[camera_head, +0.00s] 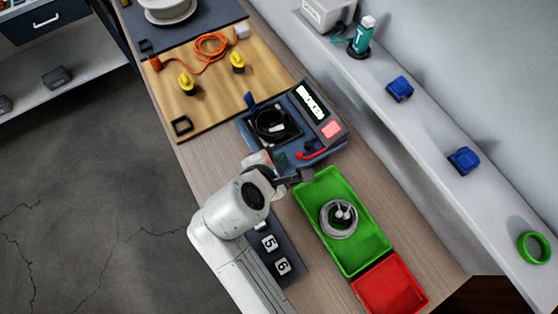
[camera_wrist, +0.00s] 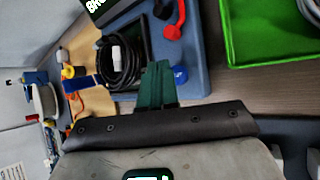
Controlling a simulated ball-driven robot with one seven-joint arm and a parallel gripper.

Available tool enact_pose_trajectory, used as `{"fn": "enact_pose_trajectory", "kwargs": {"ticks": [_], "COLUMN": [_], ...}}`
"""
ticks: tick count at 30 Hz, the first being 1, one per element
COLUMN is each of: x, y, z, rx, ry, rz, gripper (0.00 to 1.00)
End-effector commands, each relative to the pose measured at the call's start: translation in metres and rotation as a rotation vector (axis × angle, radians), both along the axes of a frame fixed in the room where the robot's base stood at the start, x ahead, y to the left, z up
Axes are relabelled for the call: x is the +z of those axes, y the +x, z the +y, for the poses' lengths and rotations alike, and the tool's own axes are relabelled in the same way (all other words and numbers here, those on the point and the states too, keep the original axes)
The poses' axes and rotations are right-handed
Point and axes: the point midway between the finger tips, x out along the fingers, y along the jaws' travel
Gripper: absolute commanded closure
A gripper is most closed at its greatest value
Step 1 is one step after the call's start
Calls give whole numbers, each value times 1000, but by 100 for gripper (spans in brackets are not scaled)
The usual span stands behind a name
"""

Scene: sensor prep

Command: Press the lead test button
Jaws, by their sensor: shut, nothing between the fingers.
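A dark blue tester box (camera_head: 325,152) stands on the bench, with a black cable coil (camera_head: 271,122) in its recess, a screen (camera_head: 311,102) reading "BROKEN", a pink-red lit panel (camera_head: 331,130) and a red lead (camera_head: 313,154). My gripper (camera_head: 303,176) is at the box's near edge, shut and empty. In the wrist view its dark green fingers (camera_wrist: 157,84) are together in front of the box, overlapping its near edge. A small blue round part (camera_wrist: 180,74) shows just right of the fingertips; I cannot tell whether it is the lead test button. Contact is unclear.
A green tray (camera_head: 357,250) holding a grey coil and a red tray (camera_head: 392,288) lie right of my arm. A wooden board (camera_head: 205,95) with yellow plugs and an orange cable lies beyond the tester. Blue clips sit on the wall ledge (camera_head: 430,125). Numbered tiles (camera_head: 282,266) lie beside my arm.

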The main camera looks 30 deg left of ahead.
Motion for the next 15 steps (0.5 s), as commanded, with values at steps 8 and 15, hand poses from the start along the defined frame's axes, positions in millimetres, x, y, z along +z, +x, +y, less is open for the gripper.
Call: {"fn": "enact_pose_trajectory", "kwargs": {"ticks": [8,15], "x": [26,45], "y": [0,0], "z": [0,0], "rx": [1,-1], "ry": [-1,1], "rz": [0,-1], "gripper": [100,100]}}
